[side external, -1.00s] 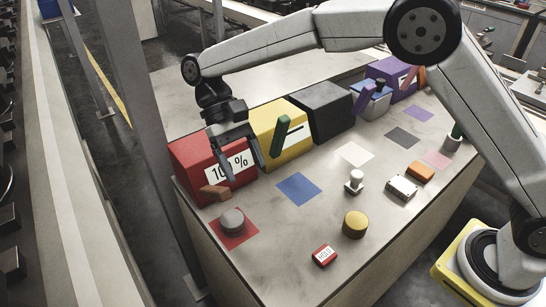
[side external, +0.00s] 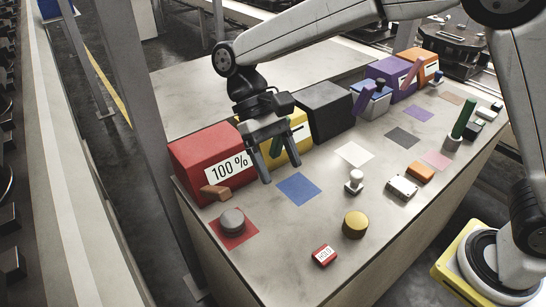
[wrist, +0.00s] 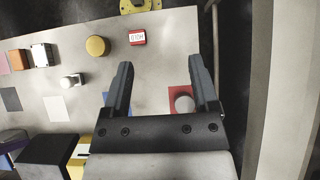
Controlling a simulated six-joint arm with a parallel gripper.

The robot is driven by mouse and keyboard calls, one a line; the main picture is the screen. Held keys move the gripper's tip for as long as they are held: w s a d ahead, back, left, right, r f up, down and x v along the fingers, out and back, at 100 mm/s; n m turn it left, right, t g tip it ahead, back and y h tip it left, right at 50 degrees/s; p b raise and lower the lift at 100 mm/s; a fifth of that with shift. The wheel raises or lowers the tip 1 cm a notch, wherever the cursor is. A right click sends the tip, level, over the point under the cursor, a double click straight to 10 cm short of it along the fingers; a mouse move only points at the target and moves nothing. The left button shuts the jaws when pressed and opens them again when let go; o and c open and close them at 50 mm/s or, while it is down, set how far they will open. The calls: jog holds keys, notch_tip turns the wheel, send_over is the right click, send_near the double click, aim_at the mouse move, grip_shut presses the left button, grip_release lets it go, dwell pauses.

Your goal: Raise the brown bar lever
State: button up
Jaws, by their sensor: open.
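A brown bar lever (side external: 215,192) sits low on the front of the red box (side external: 208,150), at the left end of the bench in the side view. It points outward and looks nearly level. The red box has a white label reading 100 %. My gripper (side external: 280,172) is open and empty, above the bench in front of the yellow box (side external: 298,147), to the right of the brown lever and apart from it. In the wrist view my gripper (wrist: 160,65) has nothing between its fingers. The brown lever cannot be made out in that view.
A green lever (side external: 276,145) on the yellow box is partly behind my gripper. A grey round knob (side external: 232,221) stands on a red square, near the brown lever. A reddish-brown lever (side external: 411,75) is farther right. Bench around the blue square (side external: 298,189) is clear.

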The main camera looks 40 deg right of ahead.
jog(key=shift+w, duration=0.1)
jog(key=t, duration=0.3)
send_near(219, 189)
jog(key=x, duration=0.5)
jog(key=shift+w, duration=0.1)
jog(key=shift+f, duration=0.2)
jog(key=shift+x, duration=3.75)
grip_shut()
